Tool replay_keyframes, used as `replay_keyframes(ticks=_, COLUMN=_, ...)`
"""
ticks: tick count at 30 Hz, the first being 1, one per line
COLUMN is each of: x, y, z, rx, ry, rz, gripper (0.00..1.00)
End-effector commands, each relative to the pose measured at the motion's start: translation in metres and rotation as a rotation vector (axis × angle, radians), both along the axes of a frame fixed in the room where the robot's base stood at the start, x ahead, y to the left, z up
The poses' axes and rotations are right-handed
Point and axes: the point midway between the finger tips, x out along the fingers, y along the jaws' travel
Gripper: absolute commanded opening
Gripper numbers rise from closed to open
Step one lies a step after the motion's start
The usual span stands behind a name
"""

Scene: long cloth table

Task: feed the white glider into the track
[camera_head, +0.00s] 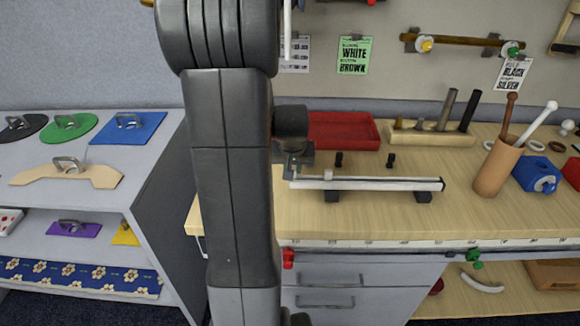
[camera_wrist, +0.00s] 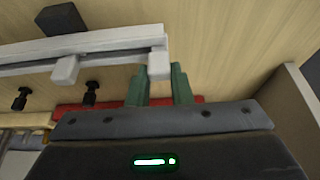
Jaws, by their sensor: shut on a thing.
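My gripper (camera_wrist: 160,72) is shut on the white glider (camera_wrist: 157,63), a small pale block between its green fingertips. In the wrist view the glider sits at the track's right end; I cannot tell whether it is in the channel. The track (camera_wrist: 108,45) is a long pale rail, also seen in the head view (camera_head: 385,184), where my gripper (camera_head: 293,168) is at its left end, partly hidden by my arm. A second white block (camera_wrist: 65,70) is on the track, a little in from that end; it also shows in the head view (camera_head: 328,175).
Two black pegs (camera_head: 339,160) (camera_head: 390,160) stand behind the track. A red tray (camera_head: 345,130) and a wooden block of tools (camera_head: 430,136) are farther back. A tan cup with sticks (camera_head: 497,168) stands to the right. Bare tabletop (camera_head: 370,222) lies in front.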

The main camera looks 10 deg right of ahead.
Motion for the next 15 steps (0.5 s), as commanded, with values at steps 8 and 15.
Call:
replay_keyframes(ticks=8, x=-0.002, y=-0.007, z=0.000, rx=0.001, ry=0.000, rz=-0.002, gripper=0.00)
replay_keyframes(ticks=15, x=-0.004, y=-0.013, z=0.000, rx=0.000, ry=0.000, rz=-0.001, gripper=0.00)
